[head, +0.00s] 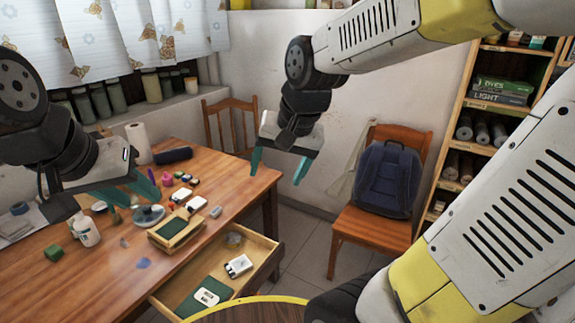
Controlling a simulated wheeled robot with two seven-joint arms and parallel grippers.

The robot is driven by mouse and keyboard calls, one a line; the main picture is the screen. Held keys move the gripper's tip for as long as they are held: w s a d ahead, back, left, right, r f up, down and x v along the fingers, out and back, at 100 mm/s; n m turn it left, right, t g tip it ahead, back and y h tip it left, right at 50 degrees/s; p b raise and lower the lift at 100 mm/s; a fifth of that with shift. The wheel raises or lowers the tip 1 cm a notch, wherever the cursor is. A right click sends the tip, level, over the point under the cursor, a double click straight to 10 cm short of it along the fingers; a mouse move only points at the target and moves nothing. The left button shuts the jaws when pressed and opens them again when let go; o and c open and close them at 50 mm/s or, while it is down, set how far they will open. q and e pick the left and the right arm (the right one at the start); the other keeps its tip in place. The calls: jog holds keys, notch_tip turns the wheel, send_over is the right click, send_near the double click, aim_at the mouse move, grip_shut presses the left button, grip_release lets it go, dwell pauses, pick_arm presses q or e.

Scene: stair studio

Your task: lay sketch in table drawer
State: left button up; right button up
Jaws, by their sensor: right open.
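The table drawer (262,262) is pulled out from the front of the wooden table (85,270). In it lie a dark green piece with a white card (207,297), a small white item (238,266) and a round clear object (234,239). I cannot tell which thing is the sketch; pale sheets (14,224) lie at the table's left edge. My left gripper (146,194) is over the table's back part, above small items; its teal fingers overlap in view and its grip is unclear. My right gripper (278,168) is open and empty, in the air beyond the table's right end.
A wooden box with a green top (173,230) stands near the table edge behind the drawer. A chair with a blue backpack (387,180) and a shelf (465,125) stand right.

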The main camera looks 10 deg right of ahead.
jog(key=s+d+r+n+t, duration=0.2)
jog(key=s+d+r+n, duration=0.1)
jog(key=s, duration=0.4)
jog(key=shift+r+n, duration=0.2)
jog(key=shift+n, duration=0.2)
jog(key=shift+c, duration=0.2)
dwell(0.4)
